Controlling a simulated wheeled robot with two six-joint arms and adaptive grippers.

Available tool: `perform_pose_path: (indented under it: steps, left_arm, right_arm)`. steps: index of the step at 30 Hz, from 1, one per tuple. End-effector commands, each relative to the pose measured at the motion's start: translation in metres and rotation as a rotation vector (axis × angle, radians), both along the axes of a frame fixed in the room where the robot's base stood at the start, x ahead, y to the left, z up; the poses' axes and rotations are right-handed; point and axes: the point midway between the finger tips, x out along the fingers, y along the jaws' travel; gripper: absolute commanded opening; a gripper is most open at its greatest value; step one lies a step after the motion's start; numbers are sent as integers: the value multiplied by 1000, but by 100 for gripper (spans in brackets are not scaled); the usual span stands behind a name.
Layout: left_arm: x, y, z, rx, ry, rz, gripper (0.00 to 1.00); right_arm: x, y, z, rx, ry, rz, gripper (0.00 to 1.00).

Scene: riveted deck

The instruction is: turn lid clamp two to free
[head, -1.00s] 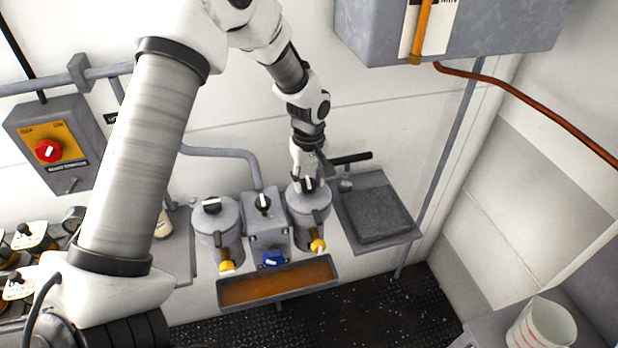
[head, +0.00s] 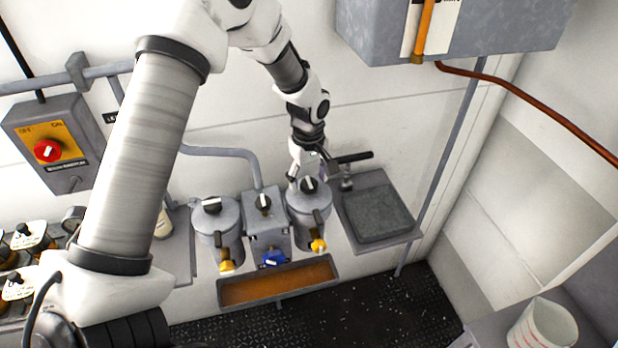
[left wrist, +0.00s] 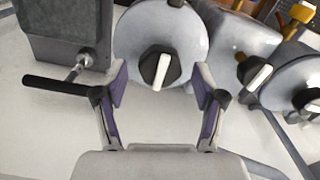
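Two grey canisters stand side by side with a grey valve box between them. The right canister (head: 308,207) has a black lid knob (head: 309,184) with a white pointer bar, which I take for lid clamp two. The left canister (head: 218,222) has a similar knob (head: 212,206). My left gripper (head: 305,178) is just behind the right canister's knob in the head view. In the left wrist view, its purple-padded fingers (left wrist: 160,82) are spread wide, and the knob (left wrist: 160,68) sits between and slightly beyond the tips, untouched. The right gripper is out of view.
The grey valve box (head: 265,215) carries its own black knob. A black-handled lever (head: 352,158) and a grey sink-like tray (head: 377,212) lie close right of the gripper. An orange-brown trough (head: 277,283) hangs below the canisters. A switch box (head: 55,145) is at left.

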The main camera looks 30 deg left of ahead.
Motion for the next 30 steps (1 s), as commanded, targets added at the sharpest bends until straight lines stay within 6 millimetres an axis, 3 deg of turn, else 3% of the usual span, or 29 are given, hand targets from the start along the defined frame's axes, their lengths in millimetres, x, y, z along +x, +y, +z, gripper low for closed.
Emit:
perform_pose_path:
  steps: [8,21,30]
  left_arm:
    - [1,0,10,0,-2,0,70]
    - [2,3,107,-1,0,1,70]
    - [1,3,119,-2,2,0,70]
  right_arm:
    - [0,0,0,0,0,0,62]
    - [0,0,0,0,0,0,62]
    - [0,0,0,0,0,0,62]
